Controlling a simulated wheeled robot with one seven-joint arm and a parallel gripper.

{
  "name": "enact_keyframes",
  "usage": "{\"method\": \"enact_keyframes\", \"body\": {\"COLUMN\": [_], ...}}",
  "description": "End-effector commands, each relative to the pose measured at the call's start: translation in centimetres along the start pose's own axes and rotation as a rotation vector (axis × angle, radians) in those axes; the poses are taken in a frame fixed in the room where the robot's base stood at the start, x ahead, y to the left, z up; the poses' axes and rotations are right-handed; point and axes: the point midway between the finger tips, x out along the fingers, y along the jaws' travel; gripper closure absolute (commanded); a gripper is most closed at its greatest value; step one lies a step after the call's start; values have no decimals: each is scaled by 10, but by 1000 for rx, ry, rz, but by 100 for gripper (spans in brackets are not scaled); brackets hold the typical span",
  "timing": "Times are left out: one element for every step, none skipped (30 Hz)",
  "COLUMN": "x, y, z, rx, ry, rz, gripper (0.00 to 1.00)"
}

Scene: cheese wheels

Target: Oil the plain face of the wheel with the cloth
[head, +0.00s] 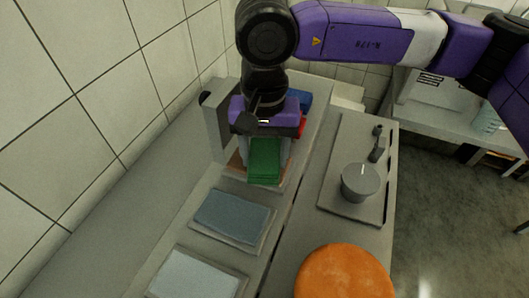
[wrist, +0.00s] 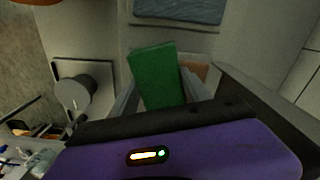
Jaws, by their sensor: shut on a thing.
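A large orange wheel (head: 343,273) lies at the bottom edge of the head view, its upper face showing and its near part cut off. Only a sliver of it shows at the top left corner of the wrist view (wrist: 36,2). A folded green cloth (head: 264,163) is between the fingers of my gripper (head: 265,152), which is shut on it. In the wrist view the green cloth (wrist: 156,72) sticks out beyond the fingers of my gripper (wrist: 160,98). My gripper is behind and to the left of the wheel, apart from it. Whether the cloth is oiled cannot be told.
A blue-grey folded cloth (head: 233,215) and a paler one (head: 194,275) lie on trays in front of my gripper. A grey pot (head: 360,184) stands on a board (head: 342,133) to the right. Red (head: 301,127) and blue (head: 299,98) items are partly hidden behind my gripper. A tiled wall (head: 110,75) bounds the left.

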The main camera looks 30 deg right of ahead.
Motion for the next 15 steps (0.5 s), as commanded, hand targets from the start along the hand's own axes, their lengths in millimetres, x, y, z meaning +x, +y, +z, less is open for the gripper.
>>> {"method": "enact_keyframes", "body": {"x": [1,1,2,2,2,3,3,3,4,4,4,4,5,5,5], "y": [0,0,0,0,0,0,0,0,0,0,0,0,0,0,0], "z": [0,0,0,0,0,0,0,0,0,0,0,0,0,0,0], "rx": [0,0,0,0,0,0,0,0,0,0,0,0,0,0,0], "ry": [0,0,0,0,0,0,0,0,0,0,0,0,0,0,0], "rz": [0,0,0,0,0,0,0,0,0,0,0,0,0,0,0], "gripper": [77,77,77,77,77,77,77,77,77,77,77,77,77,77,77]}}
